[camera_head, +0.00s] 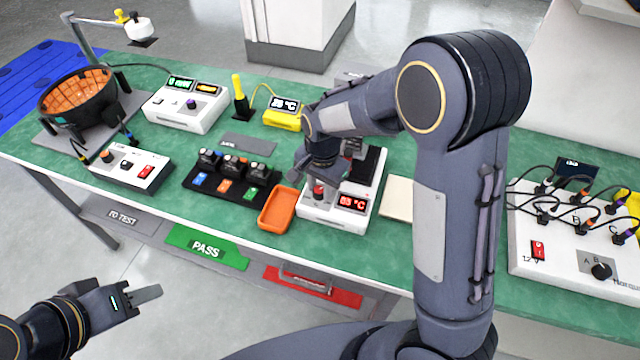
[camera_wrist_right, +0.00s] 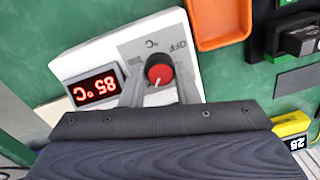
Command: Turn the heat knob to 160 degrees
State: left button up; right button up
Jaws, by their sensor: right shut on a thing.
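The heat knob (camera_wrist_right: 159,69), red-capped with a dark skirt, is on the white heater box (camera_wrist_right: 188,30). In the head view the red knob (camera_head: 319,190) shows under my right gripper (camera_head: 319,182). In the right wrist view my right gripper (camera_wrist_right: 160,84) is shut on the knob, with a finger on each side. A pale pointer line shows on the knob; its degree scale is too small to read.
An orange tray (camera_head: 278,210) sits just left of the heater on the green table (camera_head: 165,190). A black rack (camera_head: 212,196) with several modules is further left. A yellow meter (camera_head: 283,116) stands behind. A wired white panel (camera_head: 560,262) is at the right.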

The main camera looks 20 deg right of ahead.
aim_at(322, 190)
jog(key=o, duration=1)
notch_tip(322, 190, up, 8)
jog(key=shift+s+d+f, duration=0.1)
dwell(0.4)
